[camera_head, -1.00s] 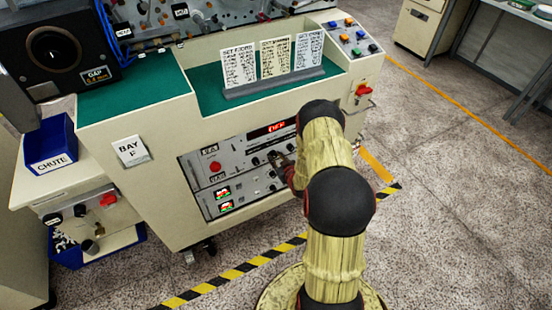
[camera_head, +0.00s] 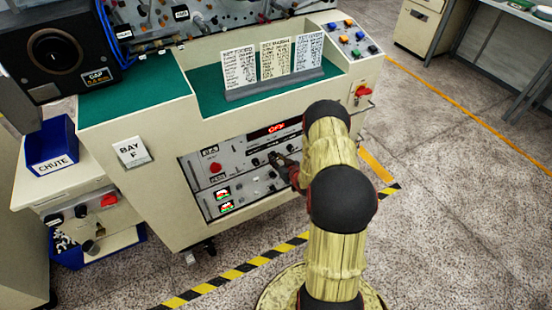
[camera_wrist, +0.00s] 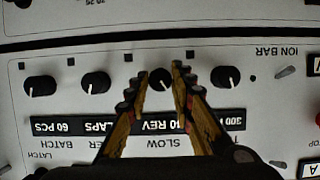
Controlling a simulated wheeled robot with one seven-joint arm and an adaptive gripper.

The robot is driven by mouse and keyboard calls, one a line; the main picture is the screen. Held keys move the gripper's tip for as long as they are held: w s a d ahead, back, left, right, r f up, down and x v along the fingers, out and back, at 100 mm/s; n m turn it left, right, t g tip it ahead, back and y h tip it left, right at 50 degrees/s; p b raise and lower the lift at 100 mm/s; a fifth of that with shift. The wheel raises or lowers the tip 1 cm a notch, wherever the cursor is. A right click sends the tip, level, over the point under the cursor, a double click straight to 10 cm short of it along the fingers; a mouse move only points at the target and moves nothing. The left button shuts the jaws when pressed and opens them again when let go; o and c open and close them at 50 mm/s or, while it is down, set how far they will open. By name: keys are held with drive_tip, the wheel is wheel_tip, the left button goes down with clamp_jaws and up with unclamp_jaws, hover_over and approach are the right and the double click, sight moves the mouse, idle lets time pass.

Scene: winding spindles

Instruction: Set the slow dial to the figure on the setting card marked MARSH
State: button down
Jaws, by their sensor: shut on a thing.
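The slow dial (camera_wrist: 159,78) is a small round black knob in the wrist view, above a label reading SLOW and a black strip (camera_wrist: 170,127) ending in REV. My gripper (camera_wrist: 161,70) has a finger on each side of this knob and is shut on it; the fingers cover part of the strip. In the head view my gripper (camera_head: 281,160) reaches the grey control panel (camera_head: 235,178) on the machine's front. Three setting cards stand in a holder on the green top. The middle card (camera_head: 276,58) seems headed MARSH; its small print is unreadable here.
Other black knobs sit close to the dial, two at left (camera_wrist: 95,82) and one at right (camera_wrist: 224,79). A red-lit display (camera_head: 276,128) is above my gripper. The left card (camera_head: 240,68) and right card (camera_head: 308,52) flank the middle one.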

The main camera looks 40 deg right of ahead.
drive_tip(key=m+y+p, duration=0.1)
drive_tip(key=m+y, duration=0.1)
drive_tip(key=m, duration=0.1)
drive_tip(key=shift+d+t, duration=0.15)
drive_tip(key=shift+t, duration=0.15)
drive_tip(key=shift+s+d+f+m+t+y+b, duration=0.15)
drive_tip(key=shift+m+t+y, duration=0.4)
drive_tip(key=shift+m, duration=0.8)
drive_tip(key=shift+w+f+m+t+y+b, duration=0.1)
drive_tip(key=shift+m+t+y, duration=0.45)
drive_tip(key=shift+m, duration=0.85)
drive_tip(key=shift+s+d+f+m+t+y+b, duration=0.15)
drive_tip(key=shift+m+t+y, duration=0.35)
drive_tip(key=shift+m, duration=0.85)
drive_tip(key=shift+w+a+r, duration=0.1)
drive_tip(key=c, duration=1.5)
unclamp_jaws()
drive_tip(key=shift+c, duration=0.2)
